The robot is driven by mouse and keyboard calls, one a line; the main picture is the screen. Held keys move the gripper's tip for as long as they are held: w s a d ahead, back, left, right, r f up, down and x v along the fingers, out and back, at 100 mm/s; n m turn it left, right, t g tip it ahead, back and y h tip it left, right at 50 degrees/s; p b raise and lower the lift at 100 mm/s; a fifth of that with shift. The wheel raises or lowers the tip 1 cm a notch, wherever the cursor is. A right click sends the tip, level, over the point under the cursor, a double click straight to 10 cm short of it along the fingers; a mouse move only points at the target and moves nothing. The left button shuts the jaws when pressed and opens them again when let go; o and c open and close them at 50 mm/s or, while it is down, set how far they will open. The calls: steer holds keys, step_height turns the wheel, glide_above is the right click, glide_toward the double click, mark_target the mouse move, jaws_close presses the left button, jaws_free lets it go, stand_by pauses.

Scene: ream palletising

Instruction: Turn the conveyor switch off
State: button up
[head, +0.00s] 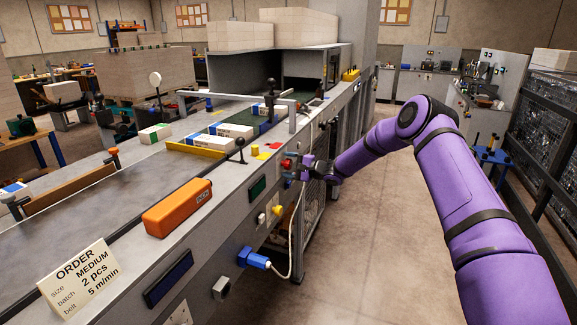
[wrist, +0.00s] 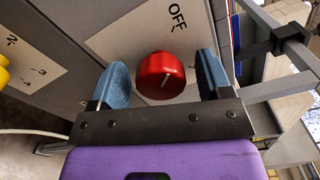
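The conveyor switch is a round red knob (wrist: 161,76) with a short white line on its face, on a light plate marked OFF (wrist: 178,18). In the wrist view the two blue fingers of my gripper (wrist: 163,82) stand on either side of the knob, with a visible gap on each side. The gripper looks open around the knob and not closed on it. In the head view the red knob (head: 287,164) is on the side panel of the conveyor (head: 90,203), with my gripper (head: 296,170) at it. The ON side of the plate is not visible.
A yellow knob (wrist: 3,70) with a numbered plate sits left of the switch in the wrist view. Below the switch a white cable hangs from a blue plug (head: 253,258). An orange box (head: 177,207) and an order card (head: 77,277) stand on the conveyor edge. Floor to the right is open.

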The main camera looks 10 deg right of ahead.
steer(key=shift+d, duration=0.1)
steer(key=v, duration=1)
steer(key=shift+s+d, duration=0.2)
steer(key=shift+d, duration=0.05)
steer(key=s+a+r+n+g+h, duration=0.3)
steer(key=s+a+r+n+g, duration=0.15)
steer(key=s+r, duration=0.7)
steer(key=s+a+r+n+g+h, duration=0.35)
steer(key=s+a+r, duration=0.25)
steer(key=s+r, duration=0.55)
steer(key=s+d+r+n+t+h, duration=0.1)
steer(key=s+d+r+h, duration=0.1)
steer(key=s, duration=0.9)
steer(key=s+d+r+h, duration=0.1)
steer(key=s+d+h, duration=0.2)
steer(key=s, duration=0.8)
steer(key=s+d+r+n+t+h, duration=0.1)
steer(key=s+d+r+h, duration=0.1)
steer(key=s, duration=0.9)
steer(key=shift+s+d+r+n+t+h, duration=0.2)
steer(key=shift+d+r+n+t+h, duration=0.25)
steer(key=shift+d, duration=0.6)
